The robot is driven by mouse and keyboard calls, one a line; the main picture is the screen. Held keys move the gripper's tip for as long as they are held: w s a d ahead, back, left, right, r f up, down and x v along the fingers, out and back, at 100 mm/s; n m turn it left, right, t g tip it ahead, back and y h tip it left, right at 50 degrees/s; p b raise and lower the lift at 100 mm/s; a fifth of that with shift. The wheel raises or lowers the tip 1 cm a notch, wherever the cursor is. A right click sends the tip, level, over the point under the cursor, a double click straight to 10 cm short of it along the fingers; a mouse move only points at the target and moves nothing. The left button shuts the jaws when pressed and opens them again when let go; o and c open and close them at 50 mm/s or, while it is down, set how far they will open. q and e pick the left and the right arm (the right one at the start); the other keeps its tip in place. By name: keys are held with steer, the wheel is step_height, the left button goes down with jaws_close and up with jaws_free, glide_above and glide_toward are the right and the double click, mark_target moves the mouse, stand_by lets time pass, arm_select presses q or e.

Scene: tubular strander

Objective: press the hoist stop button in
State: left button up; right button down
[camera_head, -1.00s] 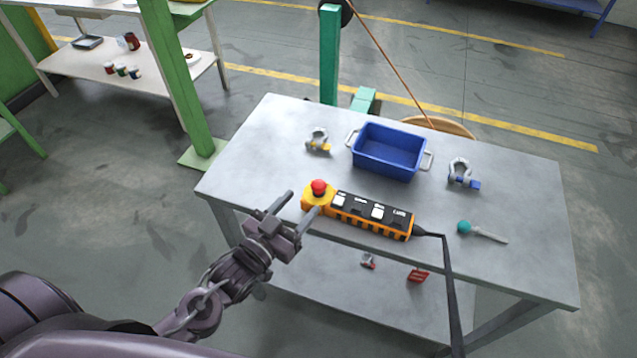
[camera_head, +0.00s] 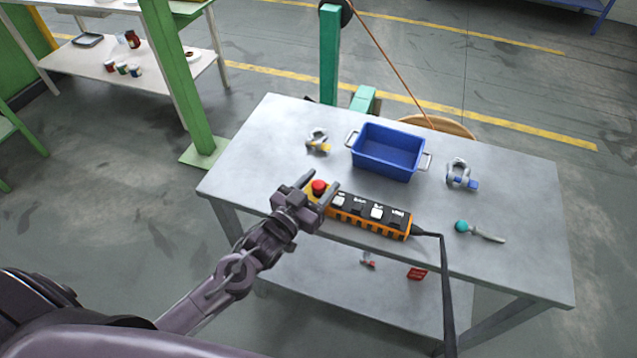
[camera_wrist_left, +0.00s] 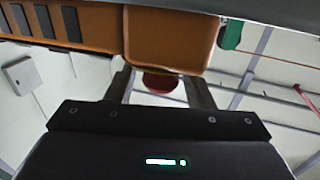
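The hoist pendant (camera_head: 368,216) is an orange box with a dark top and several buttons, lying on the metal table. Its red stop button (camera_head: 319,187) sits on a yellow block at the left end. My left gripper (camera_head: 321,181) is open at that end, its fingers on either side of the red button and partly hiding the yellow block. In the left wrist view, the red button (camera_wrist_left: 158,83) shows between the two spread fingers, with the pendant's orange body (camera_wrist_left: 165,35) beyond. I cannot tell whether the gripper touches the button. My right gripper is not in view.
A blue bin (camera_head: 387,152) stands behind the pendant, with a shackle (camera_head: 318,140) to its left and another shackle (camera_head: 460,174) to its right. A teal-ended tool (camera_head: 478,231) lies at the right. A black cable (camera_head: 446,285) hangs over the table's front edge.

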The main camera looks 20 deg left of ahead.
arm_select(q)
jaws_close()
steer(key=shift+s+f, duration=0.1)
steer(key=shift+f, duration=0.45)
steer(key=shift+o, duration=0.7)
jaws_free()
steer(key=b+v, duration=0.1)
steer(key=v, duration=0.5)
steer(key=shift+s+a+f+b, duration=0.1)
steer(key=shift+s+a+b, duration=0.1)
steer(key=shift+s+b, duration=0.15)
steer(key=shift+s+a, duration=0.15)
steer(key=shift+s, duration=0.3)
